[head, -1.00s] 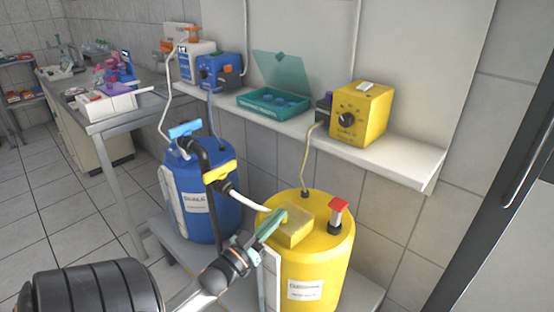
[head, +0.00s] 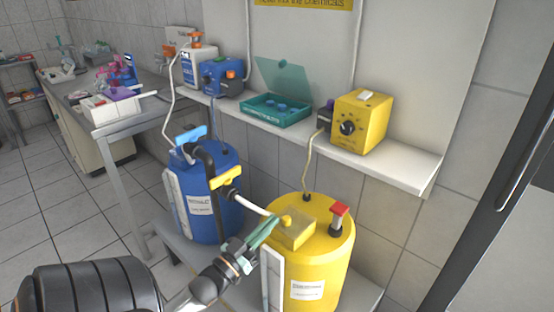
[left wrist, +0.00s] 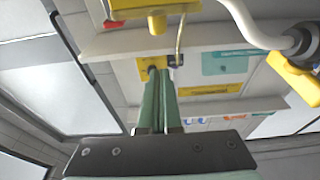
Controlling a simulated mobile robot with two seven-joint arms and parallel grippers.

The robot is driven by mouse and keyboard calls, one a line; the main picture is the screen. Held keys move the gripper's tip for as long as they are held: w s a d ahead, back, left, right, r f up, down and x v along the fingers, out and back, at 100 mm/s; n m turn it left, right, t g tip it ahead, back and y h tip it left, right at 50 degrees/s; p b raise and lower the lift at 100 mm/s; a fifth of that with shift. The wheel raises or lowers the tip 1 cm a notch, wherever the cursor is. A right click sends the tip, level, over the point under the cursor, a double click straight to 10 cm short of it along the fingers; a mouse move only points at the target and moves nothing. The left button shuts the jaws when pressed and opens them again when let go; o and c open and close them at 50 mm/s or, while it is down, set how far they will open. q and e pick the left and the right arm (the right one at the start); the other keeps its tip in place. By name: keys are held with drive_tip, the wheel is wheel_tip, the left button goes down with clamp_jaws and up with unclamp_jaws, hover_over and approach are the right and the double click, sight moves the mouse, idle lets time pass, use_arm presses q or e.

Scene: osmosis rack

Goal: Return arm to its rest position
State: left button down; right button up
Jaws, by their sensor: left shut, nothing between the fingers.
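My left gripper (head: 273,222) is in the head view, its green fingers shut and empty. It is in front of the yellow barrel (head: 325,255), with its tips by the yellow block (head: 291,236) on the barrel's top; I cannot tell whether they touch. In the left wrist view the closed green fingers (left wrist: 163,75) point up the picture, with nothing between them. My right gripper is not in view.
A blue barrel (head: 222,215) with a black pipe and yellow lever (head: 227,177) stands left of the gripper. Above is a white shelf (head: 400,165) with a yellow control box (head: 361,120) and teal case (head: 275,113). The floor at left (head: 60,205) is clear.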

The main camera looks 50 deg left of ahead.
use_arm(q)
drive_tip(key=v, duration=0.5)
drive_tip(key=shift+f, duration=0.3)
drive_tip(key=shift+d, duration=0.1)
